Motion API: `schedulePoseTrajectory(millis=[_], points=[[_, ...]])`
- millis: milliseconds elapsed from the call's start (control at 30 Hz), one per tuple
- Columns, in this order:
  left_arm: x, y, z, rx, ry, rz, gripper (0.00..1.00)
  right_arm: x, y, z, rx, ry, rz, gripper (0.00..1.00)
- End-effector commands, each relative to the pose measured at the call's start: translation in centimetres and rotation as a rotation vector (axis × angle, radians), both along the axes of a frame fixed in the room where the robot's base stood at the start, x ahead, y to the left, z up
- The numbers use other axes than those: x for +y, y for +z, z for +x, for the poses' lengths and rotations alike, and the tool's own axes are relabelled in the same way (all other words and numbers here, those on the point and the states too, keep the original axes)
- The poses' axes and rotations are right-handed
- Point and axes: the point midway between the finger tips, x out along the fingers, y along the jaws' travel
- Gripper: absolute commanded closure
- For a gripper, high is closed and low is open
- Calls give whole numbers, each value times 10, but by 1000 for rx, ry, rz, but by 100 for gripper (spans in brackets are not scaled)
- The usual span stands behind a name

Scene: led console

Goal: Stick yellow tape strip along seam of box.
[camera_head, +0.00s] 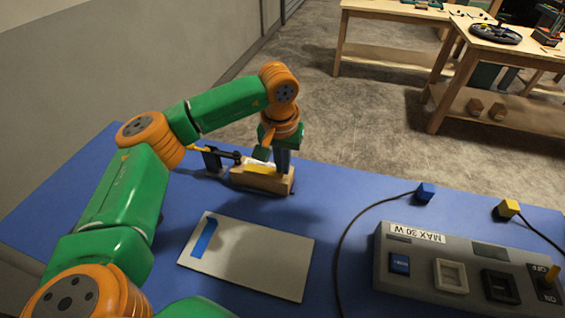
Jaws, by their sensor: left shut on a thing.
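A small light-wood box (262,181) stands on the blue table, beyond the white panel. A yellow tape strip (258,168) shows along its upper side, with a pale top surface behind it. My left gripper (283,168) points down at the right end of the box, close to the strip. It is shut, seemingly on the strip's end; the fingertips are partly hidden and the exact grip is unclear. A black stand (215,158) with another bit of yellow (199,148) is left of the box, partly behind my arm. My right gripper is out of view.
A white panel (250,262) with a blue strip (204,238) lies in front of the box. A grey console (450,283) with switches, a cable, a blue plug (425,192) and a yellow plug (508,208) occupies the right. Blue tabletop between box and console is mostly clear.

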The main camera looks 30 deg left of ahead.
Motion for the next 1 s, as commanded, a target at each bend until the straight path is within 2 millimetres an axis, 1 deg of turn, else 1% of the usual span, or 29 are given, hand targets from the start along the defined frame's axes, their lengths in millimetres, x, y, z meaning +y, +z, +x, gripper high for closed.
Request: schedulePoseTrajectory(millis=[1000], points=[[0,-11,0,0,0,0,100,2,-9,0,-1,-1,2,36]])
